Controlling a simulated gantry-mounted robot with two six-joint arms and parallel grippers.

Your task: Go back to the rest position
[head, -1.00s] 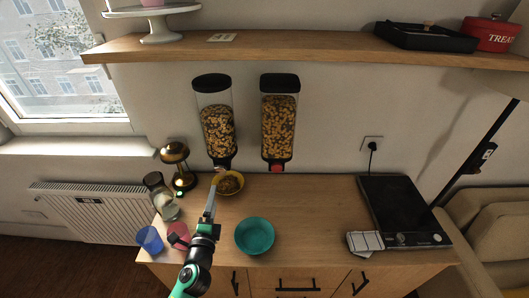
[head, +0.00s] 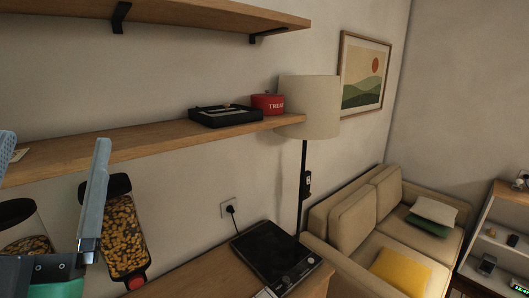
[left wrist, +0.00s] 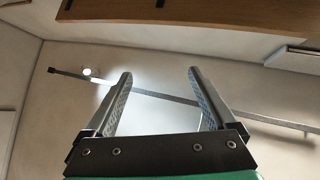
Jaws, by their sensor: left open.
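My left gripper (head: 55,145) is raised at the left of the head view, close to the camera, in front of the cereal dispensers and the shelf. Its two grey fingers stand wide apart with nothing between them. In the left wrist view the left gripper (left wrist: 159,75) is also open and empty, with wall and a wooden shelf (left wrist: 190,15) beyond it. My right gripper is in neither view.
A cereal dispenser (head: 122,235) hangs behind the fingers; a second (head: 25,245) is partly hidden. A wooden shelf (head: 170,143) holds a black tray (head: 226,117) and red tin (head: 268,104). A black hob (head: 275,255) lies on the counter. A lamp (head: 310,105) and sofa (head: 350,225) stand right.

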